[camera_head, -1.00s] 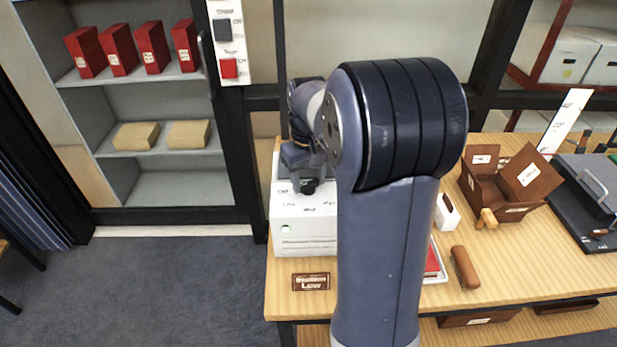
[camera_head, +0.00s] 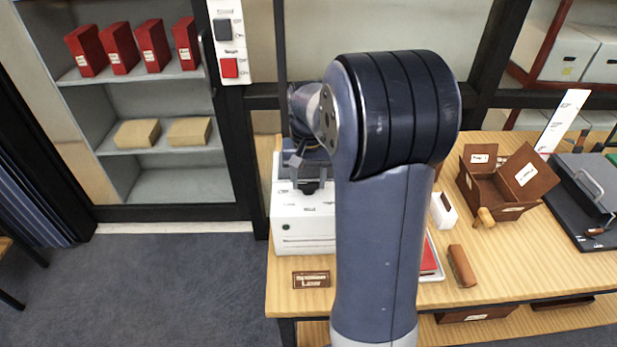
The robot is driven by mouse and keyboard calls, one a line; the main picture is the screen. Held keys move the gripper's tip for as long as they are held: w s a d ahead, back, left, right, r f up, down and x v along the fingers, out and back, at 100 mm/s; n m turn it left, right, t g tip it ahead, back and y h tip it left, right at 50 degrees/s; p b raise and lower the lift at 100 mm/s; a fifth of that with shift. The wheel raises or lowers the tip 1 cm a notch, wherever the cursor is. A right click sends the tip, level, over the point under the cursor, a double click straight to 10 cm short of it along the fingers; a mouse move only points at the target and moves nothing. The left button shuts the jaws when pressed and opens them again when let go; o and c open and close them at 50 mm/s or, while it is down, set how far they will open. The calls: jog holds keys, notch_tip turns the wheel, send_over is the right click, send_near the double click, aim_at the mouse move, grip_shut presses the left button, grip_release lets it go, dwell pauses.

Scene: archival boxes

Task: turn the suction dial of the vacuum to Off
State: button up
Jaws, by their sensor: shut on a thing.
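The vacuum is a white box (camera_head: 305,225) on the wooden table, left of my upright arm link, which hides its right side. Small printed labels lie around the dark suction dial (camera_head: 309,189) on its top; they are too small to read surely. My gripper (camera_head: 309,182) points down over the box top and is shut on the dial, whose upper part it covers. The dial's exact pointing is hidden. A brown sign (camera_head: 311,279) in front of the box seems to read "Suction Low".
Right of my arm stand a brown open box (camera_head: 500,190), a white block (camera_head: 443,210), a brown roll-like object (camera_head: 462,266) and a dark press-like device (camera_head: 585,195). A wall panel (camera_head: 229,45) and a shelf with red boxes (camera_head: 120,47) are behind left.

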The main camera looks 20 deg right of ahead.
aim_at(308, 183)
jog(key=o, duration=1)
jog(key=shift+r, duration=0.15)
notch_tip(308, 183, up, 11)
jog(key=shift+f, duration=0.2)
notch_tip(308, 183, down, 11)
jog(key=shift+r, duration=0.15)
jog(key=shift+f, duration=0.2)
jog(key=shift+r+n, duration=0.1)
jog(key=shift+n, duration=0.6)
